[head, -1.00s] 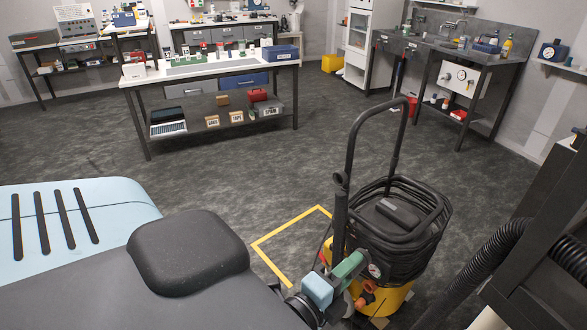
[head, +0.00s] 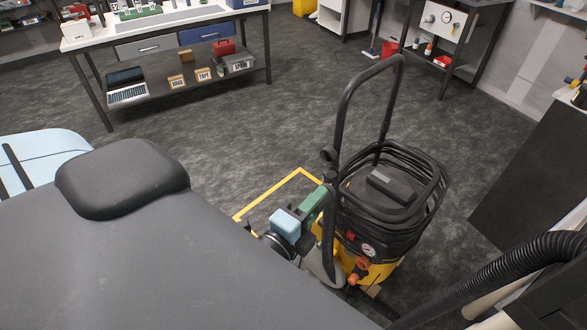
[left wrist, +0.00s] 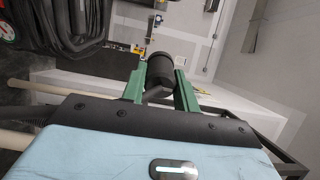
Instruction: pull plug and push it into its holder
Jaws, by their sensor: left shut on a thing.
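My left gripper (head: 318,200) has a pale blue body and green fingers. It is beside the left leg of the black handle on a yellow and black machine (head: 400,205). In the left wrist view its fingers (left wrist: 160,92) are shut on a black cylindrical piece, which looks like the plug (left wrist: 159,68). In the head view the plug cannot be made out at the fingertips. Orange fittings (head: 361,263) and a gauge sit low on the machine's front. I cannot tell which part is the holder. My right gripper is not in view.
A coiled black cable (head: 432,190) wraps the machine's top. A corrugated black hose (head: 520,262) curves at the lower right. A yellow floor outline (head: 268,193) lies behind the gripper. Dark floor (head: 210,120) is clear towards the workbench (head: 170,35) at the back.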

